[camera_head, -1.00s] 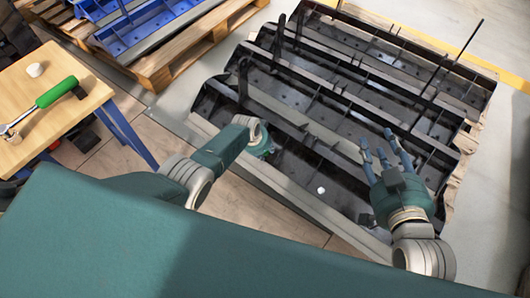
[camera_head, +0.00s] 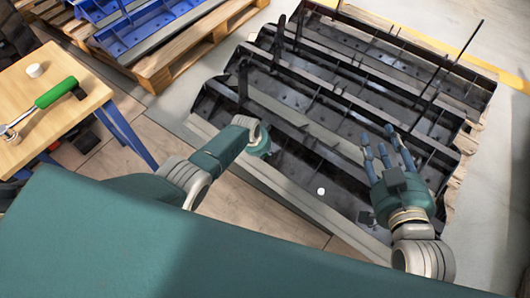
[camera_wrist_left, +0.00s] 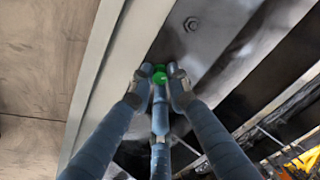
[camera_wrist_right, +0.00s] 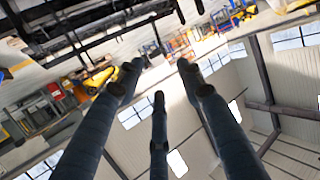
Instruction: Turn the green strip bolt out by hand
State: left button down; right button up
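The green strip bolt (camera_wrist_left: 159,77) stands on a dark strip of the black carrier (camera_head: 300,170), seen in the left wrist view. My left gripper (camera_wrist_left: 159,73) points down at it, with its three fingertips drawn in close around the bolt's green head and seemingly touching it. In the head view my left gripper (camera_head: 262,148) is mostly hidden behind its own wrist, and the bolt cannot be made out. My right gripper (camera_head: 385,140) is open and empty above the carrier's right part, its fingers spread; the right wrist view (camera_wrist_right: 158,80) shows nothing between them.
A plain bolt (camera_wrist_left: 191,24) sits further along the strip. A small white round thing (camera_head: 320,191) shows on the carrier. Upright posts (camera_head: 298,25) rise from the carrier. A wooden table (camera_head: 60,110) at left holds a green-handled wrench (camera_head: 57,92) and a white cap (camera_head: 35,70).

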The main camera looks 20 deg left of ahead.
pick_arm(q)
jog(key=n+p, duration=0.1)
jog(key=n, duration=0.6)
jog(key=shift+d+r, duration=0.1)
jog(key=shift+n, duration=0.9)
jog(key=c, duration=1.6)
grip_release()
pick_arm(e)
jog(key=s+f, duration=0.1)
jog(key=d+f+g, duration=0.1)
jog(key=f, duration=0.1)
jog(key=s+f+g, duration=0.1)
jog(key=f, duration=0.1)
jog(key=shift+s+d+h, duration=0.15)
jog(key=shift+s+h, duration=0.15)
jog(key=shift+s, duration=0.05)
jog(key=shift+r, duration=0.1)
pick_arm(q)
jog(key=v, duration=1.1)
jog(key=shift+s+r, duration=0.15)
jog(key=shift+r, duration=0.2)
